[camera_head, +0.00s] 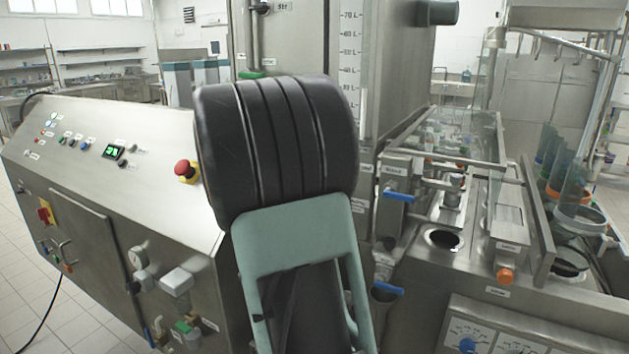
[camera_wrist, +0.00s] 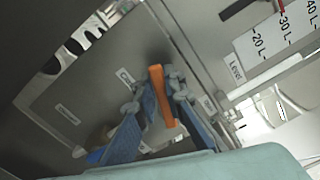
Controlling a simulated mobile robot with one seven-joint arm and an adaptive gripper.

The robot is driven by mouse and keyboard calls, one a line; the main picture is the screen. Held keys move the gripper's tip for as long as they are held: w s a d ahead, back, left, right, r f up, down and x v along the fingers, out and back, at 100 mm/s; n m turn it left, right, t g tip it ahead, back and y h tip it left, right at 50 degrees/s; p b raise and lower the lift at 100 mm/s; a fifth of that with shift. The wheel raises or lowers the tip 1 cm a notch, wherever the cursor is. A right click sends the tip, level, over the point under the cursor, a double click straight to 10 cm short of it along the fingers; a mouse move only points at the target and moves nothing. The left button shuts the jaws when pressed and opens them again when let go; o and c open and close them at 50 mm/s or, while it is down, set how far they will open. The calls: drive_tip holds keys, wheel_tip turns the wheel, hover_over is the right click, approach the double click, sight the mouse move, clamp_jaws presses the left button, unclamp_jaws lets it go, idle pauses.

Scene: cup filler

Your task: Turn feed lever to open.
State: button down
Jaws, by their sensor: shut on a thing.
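An orange lever handle (camera_wrist: 161,96) stands out from a grey metal panel in the wrist view. It lies between the two blue-grey fingers of my gripper (camera_wrist: 160,88), which is shut on it. Small white labels sit on the panel on either side of the handle; their words are mostly too small or covered to read. In the head view my own arm covers the gripper and the orange handle, so neither shows there.
A steel control cabinet with a red emergency button (camera_head: 186,171) stands at the left. A tank with a litre scale (camera_head: 348,60) rises behind my arm. At the right are a blue-handled valve (camera_head: 398,195) and a clear guard (camera_head: 527,100).

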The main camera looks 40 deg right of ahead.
drive_tip(key=m+b, duration=0.1)
drive_tip(key=b, duration=0.1)
drive_tip(key=m+b, duration=0.2)
drive_tip(key=b, duration=0.1)
drive_tip(key=shift+s+d+r+b, duration=0.1)
drive_tip(key=shift+s+r+b, duration=0.15)
drive_tip(key=shift+s+b, duration=0.05)
drive_tip(key=m+b, duration=0.1)
drive_tip(key=b, duration=0.1)
drive_tip(key=s+r+m+b, duration=0.1)
drive_tip(key=m+b, duration=0.1)
drive_tip(key=b, duration=0.1)
drive_tip(key=shift+d+b, duration=0.2)
drive_tip(key=shift+b, duration=0.1)
drive_tip(key=m+b, duration=0.1)
drive_tip(key=s+m+b, duration=0.1)
drive_tip(key=b, duration=0.1)
drive_tip(key=r+m+b, duration=0.1)
drive_tip(key=m, duration=0.1)
drive_tip(key=shift+s+d+b, duration=0.2)
drive_tip(key=shift+d+b, duration=0.1)
drive_tip(key=shift+b, duration=0.05)
drive_tip(key=m+b, duration=0.1)
drive_tip(key=s+m+b, duration=0.1)
drive_tip(key=m+b, duration=0.1)
drive_tip(key=b, duration=0.1)
drive_tip(key=shift+s+d+r+m, duration=0.25)
drive_tip(key=shift+d+r+m, duration=0.05)
drive_tip(key=shift+r+m, duration=0.1)
